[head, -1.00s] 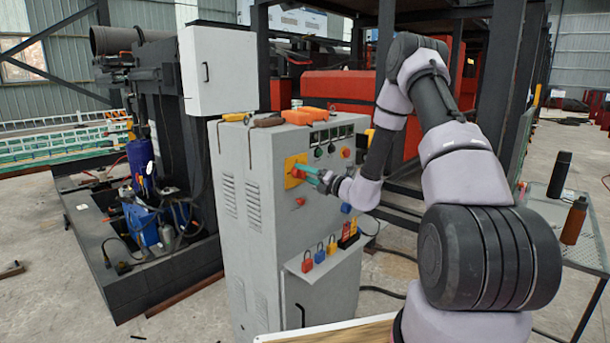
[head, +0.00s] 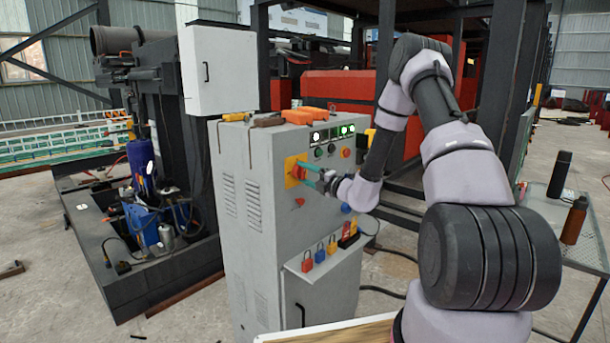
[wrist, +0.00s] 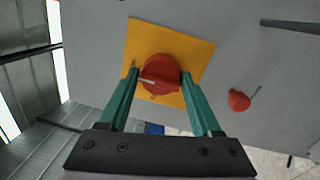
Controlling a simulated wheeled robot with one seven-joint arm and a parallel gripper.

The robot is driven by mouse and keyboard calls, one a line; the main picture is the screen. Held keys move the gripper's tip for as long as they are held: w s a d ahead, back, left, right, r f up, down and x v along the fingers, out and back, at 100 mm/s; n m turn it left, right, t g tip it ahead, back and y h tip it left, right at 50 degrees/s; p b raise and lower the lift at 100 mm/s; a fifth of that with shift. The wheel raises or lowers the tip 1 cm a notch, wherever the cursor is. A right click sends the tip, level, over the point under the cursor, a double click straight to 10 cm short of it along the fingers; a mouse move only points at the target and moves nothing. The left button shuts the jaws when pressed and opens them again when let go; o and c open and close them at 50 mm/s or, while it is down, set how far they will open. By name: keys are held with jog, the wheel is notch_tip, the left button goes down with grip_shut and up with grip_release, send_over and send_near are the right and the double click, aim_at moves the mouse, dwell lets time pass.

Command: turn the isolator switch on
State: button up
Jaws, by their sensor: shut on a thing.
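The isolator switch has a red rotary knob (wrist: 160,72) on a yellow square plate (wrist: 203,50). In the head view the plate (head: 290,168) sits high on the front of the grey cabinet (head: 262,192). My gripper (head: 303,175) reaches it from the right. In the wrist view the teal fingers of my gripper (wrist: 160,75) stand on either side of the knob, shut on it. A pale pointer line on the knob points left in that view. White and green lamps (head: 333,133) glow at the cabinet's top right.
Orange tool cases (head: 303,116) lie on the cabinet top. A shelf below holds red, blue and yellow padlocks (head: 320,253). A smaller red knob (wrist: 239,101) is beside the plate in the wrist view. A table with bottles (head: 574,220) stands at right.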

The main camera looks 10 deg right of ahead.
jog(key=shift+d+f, duration=0.15)
jog(key=shift+d, duration=0.05)
jog(key=o, duration=1.3)
jog(key=shift+a, duration=0.1)
jog(key=v, duration=1.1)
